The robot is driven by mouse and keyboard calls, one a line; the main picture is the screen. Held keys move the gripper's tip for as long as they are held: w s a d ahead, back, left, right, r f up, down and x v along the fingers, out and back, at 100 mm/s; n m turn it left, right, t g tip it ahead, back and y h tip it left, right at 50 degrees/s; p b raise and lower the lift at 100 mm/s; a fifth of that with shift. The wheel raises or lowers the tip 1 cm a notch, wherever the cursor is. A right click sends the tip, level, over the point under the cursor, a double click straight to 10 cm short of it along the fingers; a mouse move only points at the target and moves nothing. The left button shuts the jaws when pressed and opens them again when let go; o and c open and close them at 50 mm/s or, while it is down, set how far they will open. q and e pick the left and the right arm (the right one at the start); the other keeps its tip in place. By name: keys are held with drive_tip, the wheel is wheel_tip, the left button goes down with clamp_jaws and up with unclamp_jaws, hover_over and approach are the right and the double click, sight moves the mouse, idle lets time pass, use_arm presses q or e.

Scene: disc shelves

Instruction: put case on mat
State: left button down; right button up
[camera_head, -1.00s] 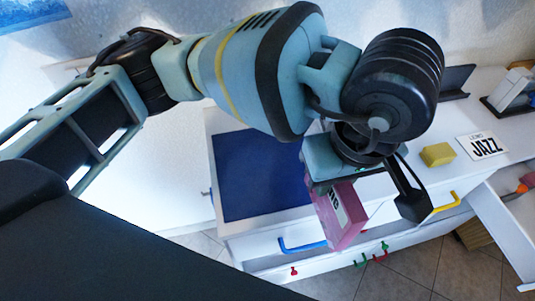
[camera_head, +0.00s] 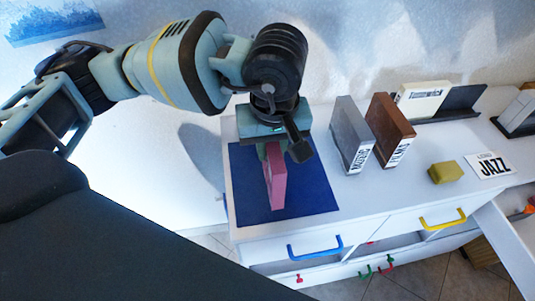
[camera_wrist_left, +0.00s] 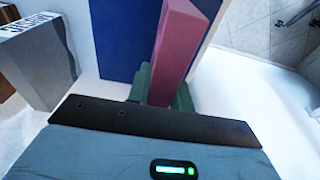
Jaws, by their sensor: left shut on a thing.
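A pink case (camera_head: 276,176) is held upright in my left gripper (camera_head: 272,150), over the dark blue mat (camera_head: 312,190) on the white cabinet top. My left gripper is shut on the case. In the left wrist view the case (camera_wrist_left: 176,45) stands between the green fingers (camera_wrist_left: 160,88), with the blue mat (camera_wrist_left: 125,35) beyond it. I cannot tell whether the case's lower edge touches the mat. My right gripper is not in view.
A grey case (camera_head: 352,137) and a brown case (camera_head: 390,130) stand right of the mat. A white case (camera_head: 420,98) leans by a dark holder (camera_head: 462,100). A yellow block (camera_head: 445,172) and a JAZZ card (camera_head: 488,165) lie further right. Drawers with coloured handles (camera_head: 315,248) are below.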

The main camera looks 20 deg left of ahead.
use_arm(q)
drive_tip(key=shift+a, duration=0.1)
drive_tip(key=shift+w+a, duration=0.15)
drive_tip(key=shift+a, duration=0.2)
drive_tip(key=shift+f, duration=1.8)
drive_tip(key=shift+f, duration=0.1)
drive_tip(key=c, duration=1.3)
unclamp_jaws()
drive_tip(key=shift+o, duration=0.2)
drive_tip(key=r, duration=0.4)
drive_tip(key=s+r, duration=0.1)
drive_tip(key=r, duration=0.3)
drive_tip(key=d+r, duration=0.1)
drive_tip(key=r, duration=0.3)
drive_tip(key=shift+s+r+p, duration=0.1)
drive_tip(key=shift+s+p, duration=0.05)
drive_tip(key=shift+p, duration=0.2)
